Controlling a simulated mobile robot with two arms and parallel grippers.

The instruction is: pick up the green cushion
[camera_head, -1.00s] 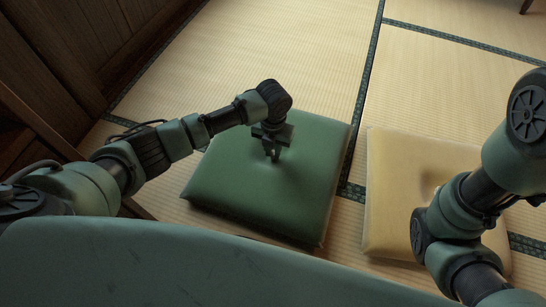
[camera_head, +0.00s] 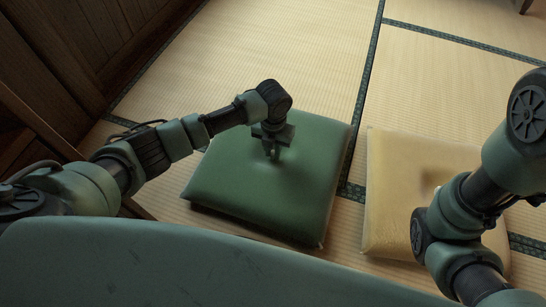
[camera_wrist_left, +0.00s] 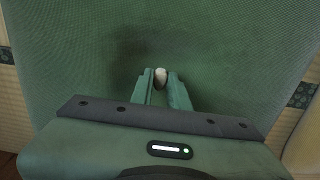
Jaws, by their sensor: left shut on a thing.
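The green cushion (camera_head: 225,180) lies flat on the tatami in the middle of the head view; it fills most of the left wrist view (camera_wrist_left: 230,50). My left gripper (camera_head: 273,155) points down at the cushion's middle. In the left wrist view the left gripper (camera_wrist_left: 161,80) has its fingers close together around a small pale tuft (camera_wrist_left: 160,76) at the cushion's centre. It is shut on the cushion there. My right arm comes in from the right, but its gripper is not in view.
A yellow cushion (camera_head: 390,190) lies to the right of the green one, partly hidden by my right arm. Dark wooden panels (camera_head: 70,50) stand at the left. The tatami floor (camera_head: 285,50) behind the cushions is clear.

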